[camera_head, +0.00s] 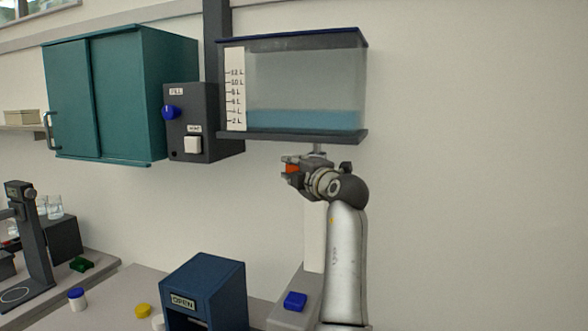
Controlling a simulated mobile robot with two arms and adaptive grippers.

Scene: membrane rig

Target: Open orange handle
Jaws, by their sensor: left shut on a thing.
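The orange handle (292,169) is a small orange piece just below the water tank (300,88), partly hidden by my gripper. My left gripper (291,168) is shut on it, at the left end of my raised arm. The tank is clear, with a volume scale on its left side and a low layer of blue water at the bottom. A short pipe (318,148) comes down from the tank's underside behind the gripper. How far the handle is turned cannot be told. My right gripper is not in view.
A grey control box (205,150) with a blue knob (171,112) and a white button is left of the tank. A teal cabinet (75,95) hangs farther left. A blue box (215,275) marked OPEN stands below. The wall at right is bare.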

